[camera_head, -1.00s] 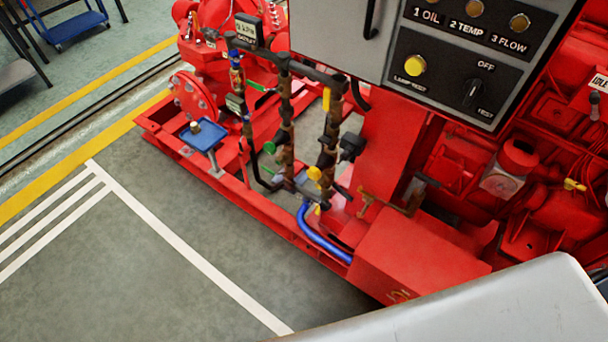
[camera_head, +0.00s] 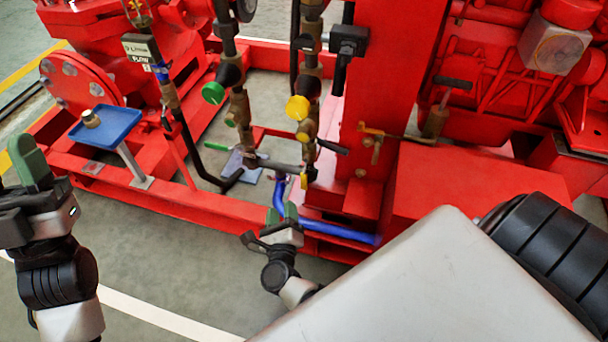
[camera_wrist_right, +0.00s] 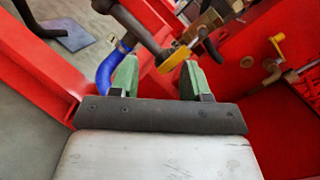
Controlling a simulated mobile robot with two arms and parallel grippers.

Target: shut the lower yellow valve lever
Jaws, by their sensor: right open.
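The lower yellow valve lever (camera_head: 303,180) hangs below a brass valve at the foot of the right-hand vertical pipe. In the right wrist view the yellow lever (camera_wrist_right: 174,60) slants up to the right, at the level of my green fingertips. My right gripper (camera_head: 284,212) is open, low and slightly left of the lever in the head view. In the wrist view its fingertips (camera_wrist_right: 158,72) are spread, with the lever's lower end showing between them; contact cannot be told. My left gripper (camera_head: 32,170) is at the left edge, away from the pipes; its opening is unclear.
A blue hose (camera_head: 335,230) curves close behind my right gripper. A round yellow knob (camera_head: 297,107) and a green knob (camera_head: 213,93) sit higher on the pipes. The red base rail (camera_head: 200,208) runs below. A blue tray (camera_head: 106,125) stands left. Floor in front is clear.

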